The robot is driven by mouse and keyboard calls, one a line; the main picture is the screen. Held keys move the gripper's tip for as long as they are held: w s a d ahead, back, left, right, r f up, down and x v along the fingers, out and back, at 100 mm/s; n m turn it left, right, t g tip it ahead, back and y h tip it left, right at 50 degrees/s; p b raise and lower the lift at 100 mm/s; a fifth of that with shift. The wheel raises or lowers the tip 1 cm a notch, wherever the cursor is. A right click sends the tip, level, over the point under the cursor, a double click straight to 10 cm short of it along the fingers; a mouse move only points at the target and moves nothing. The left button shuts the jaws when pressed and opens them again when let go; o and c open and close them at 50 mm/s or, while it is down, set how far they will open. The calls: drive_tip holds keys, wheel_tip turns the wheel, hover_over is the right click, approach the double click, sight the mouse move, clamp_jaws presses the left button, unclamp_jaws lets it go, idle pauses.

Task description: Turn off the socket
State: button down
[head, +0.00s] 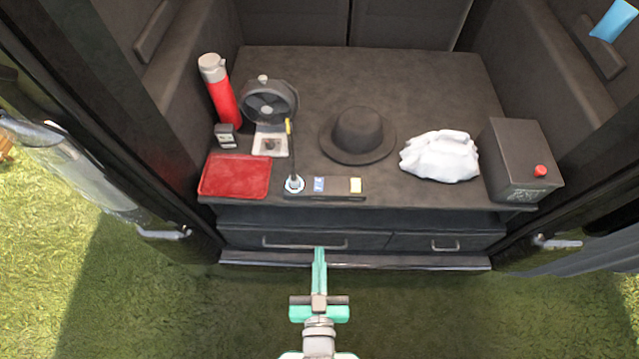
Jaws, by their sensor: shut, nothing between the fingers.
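What looks like the socket is a dark, flat strip (337,195) near the front edge of the dark shelf. My green gripper (319,252) is shut and empty. In the picture it is below the strip, in front of the drawers, apart from it.
A red tray (235,176), red flask (220,95), fan (269,102) and small dark device (226,135) are on the left. A black hat (358,133), white cloth (440,156) and dark box with red button (520,160) are on the right. Dark walls flank the shelf.

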drive_tip(key=w, duration=1.3)
drive_tip(key=shift+a+t, duration=0.3)
drive_tip(key=shift+a, duration=0.1)
drive_tip(key=shift+w, duration=0.15)
hover_over(319, 189)
drive_tip(key=shift+s+f, duration=0.45)
drive_tip(key=shift+f, duration=0.15)
drive_tip(key=f, duration=0.3)
drive_tip(key=shift+w+a+f, duration=0.1)
drive_tip(key=shift+w+a, duration=0.05)
drive_tip(key=shift+a, duration=0.1)
drive_tip(key=shift+w+d+f, duration=0.25)
drive_tip(key=shift+f, duration=0.2)
